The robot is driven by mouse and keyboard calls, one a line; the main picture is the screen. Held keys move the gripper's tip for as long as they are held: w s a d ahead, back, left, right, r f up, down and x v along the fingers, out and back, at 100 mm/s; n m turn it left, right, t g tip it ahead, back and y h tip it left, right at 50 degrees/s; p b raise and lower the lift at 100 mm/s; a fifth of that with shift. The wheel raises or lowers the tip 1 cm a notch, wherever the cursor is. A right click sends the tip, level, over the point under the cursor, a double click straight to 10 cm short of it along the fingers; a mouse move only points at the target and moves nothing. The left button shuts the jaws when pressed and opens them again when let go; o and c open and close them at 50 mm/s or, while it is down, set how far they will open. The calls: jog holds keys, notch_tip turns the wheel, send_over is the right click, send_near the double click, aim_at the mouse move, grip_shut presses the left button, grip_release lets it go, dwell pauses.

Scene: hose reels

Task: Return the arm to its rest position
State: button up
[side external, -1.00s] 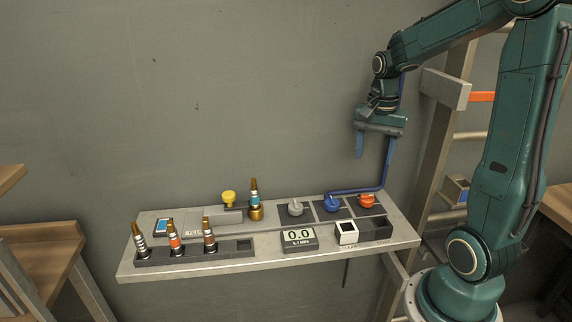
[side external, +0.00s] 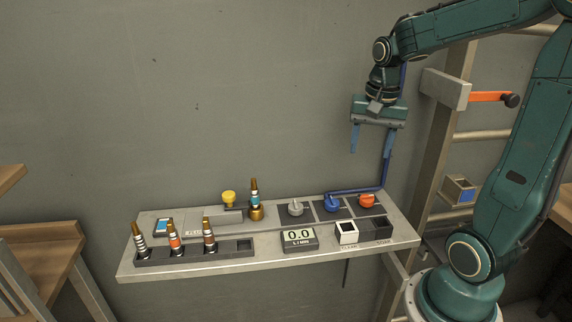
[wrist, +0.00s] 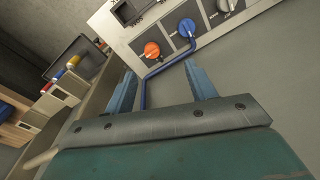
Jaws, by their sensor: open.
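My gripper (side external: 371,139) hangs above the right end of the metal shelf (side external: 205,260), fingers pointing down. It is open and holds nothing. In the wrist view its two blue fingers (wrist: 163,88) stand apart, with the blue pipe (wrist: 152,73) showing between them. The blue knob (side external: 331,203) and orange knob (side external: 367,201) sit on the shelf below the gripper, well apart from it. In the wrist view the blue knob (wrist: 187,27) and orange knob (wrist: 152,50) lie beyond the fingertips.
The blue pipe (side external: 386,165) rises from the shelf close beside the gripper. A wooden ladder-like frame (side external: 437,150) with an orange bar (side external: 488,97) stands at right. Several nozzles stand in a dark rack (side external: 195,252) at the shelf's left. Space above the shelf's left is clear.

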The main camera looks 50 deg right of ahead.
jog(key=s+a+r+n+t, duration=0.1)
jog(key=s+a+n+t, duration=0.1)
jog(key=s+a+n, duration=0.2)
jog(key=s+a+r+n+t, duration=0.2)
jog(key=s+a+n, duration=0.1)
jog(key=a+n, duration=0.6)
jog(key=shift+s+a+r+t, duration=0.25)
jog(key=shift+s+a+t, duration=0.15)
jog(key=shift+a, duration=0.65)
jog(key=o, duration=0.7)
jog(key=shift+w+r, duration=0.1)
jog(key=shift+w, duration=0.05)
jog(key=shift+o, duration=1.3)
jog(key=shift+w+r, duration=0.2)
jog(key=w+a+r+m+y, duration=0.15)
jog(key=w+r, duration=0.25)
jog(key=w, duration=0.4)
jog(key=w+a+r+m+h, duration=0.1)
jog(key=w+a+r+m, duration=0.25)
jog(key=w, duration=0.45)
jog(key=w+a+m, duration=0.2)
jog(key=w+a, duration=0.2)
jog(key=w, duration=0.3)
jog(key=w+a+m+g+y, duration=0.1)
jog(key=w+a+m, duration=0.1)
jog(key=w+a, duration=0.3)
jog(key=w, duration=0.3)
jog(key=shift+f, duration=0.3)
